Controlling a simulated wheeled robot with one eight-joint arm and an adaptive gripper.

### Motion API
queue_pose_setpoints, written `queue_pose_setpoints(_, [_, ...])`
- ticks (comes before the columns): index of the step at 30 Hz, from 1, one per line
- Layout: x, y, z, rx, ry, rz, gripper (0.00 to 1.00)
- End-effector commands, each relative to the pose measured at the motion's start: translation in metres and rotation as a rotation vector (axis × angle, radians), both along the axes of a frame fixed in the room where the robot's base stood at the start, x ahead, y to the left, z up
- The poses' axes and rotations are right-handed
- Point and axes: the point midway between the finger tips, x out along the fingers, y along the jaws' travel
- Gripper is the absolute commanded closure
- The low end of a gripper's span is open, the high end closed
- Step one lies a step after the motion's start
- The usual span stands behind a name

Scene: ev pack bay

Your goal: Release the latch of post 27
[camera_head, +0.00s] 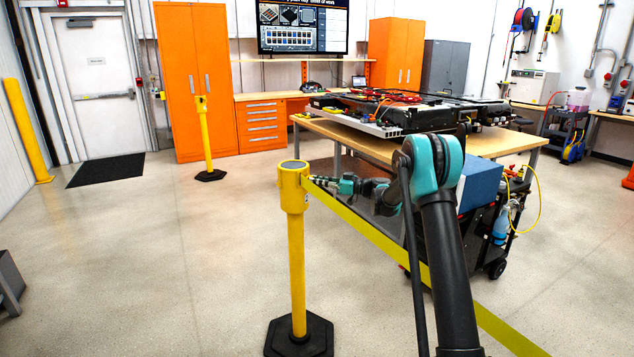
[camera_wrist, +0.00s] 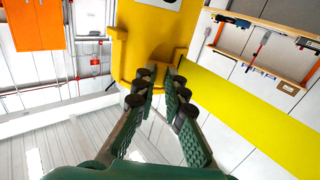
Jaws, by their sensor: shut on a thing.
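A yellow barrier post (camera_head: 297,250) stands on a black base in the middle of the head view, with a grey-topped head. A yellow-green belt (camera_head: 375,235) runs from its head down to the lower right. My gripper (camera_head: 309,180) reaches the right side of the post head, at the belt end. In the wrist view the post head (camera_wrist: 137,35) fills the top centre, and the belt (camera_wrist: 245,115) runs off to the right. My fingers (camera_wrist: 160,78) are close together on a small yellow latch part at the head's edge; the fingertips partly hide it. No post number is readable.
A workbench (camera_head: 508,142) with a battery pack (camera_head: 415,112) stands behind my arm. Another yellow post (camera_head: 205,140) stands by the orange cabinets (camera_head: 190,80). The floor at left is mostly clear.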

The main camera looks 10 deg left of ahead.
Motion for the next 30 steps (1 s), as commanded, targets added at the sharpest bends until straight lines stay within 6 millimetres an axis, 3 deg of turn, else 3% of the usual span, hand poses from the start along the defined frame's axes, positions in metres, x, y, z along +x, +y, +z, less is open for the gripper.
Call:
queue_pose_setpoints(10, [0.02,-0.006,0.0,0.0,0.0,-0.001,1.0])
queue_pose_setpoints(17, [0.02,-0.005,0.0,0.0,0.0,-0.001,1.0])
queue_pose_setpoints(18, [0.02,-0.005,0.0,0.0,0.0,-0.001,0.84])
queue_pose_setpoints(22, [0.02,-0.005,0.0,0.0,0.0,-0.001,0.68])
queue_pose_setpoints(30, [0.02,-0.005,0.0,0.0,0.0,0.0,0.67])
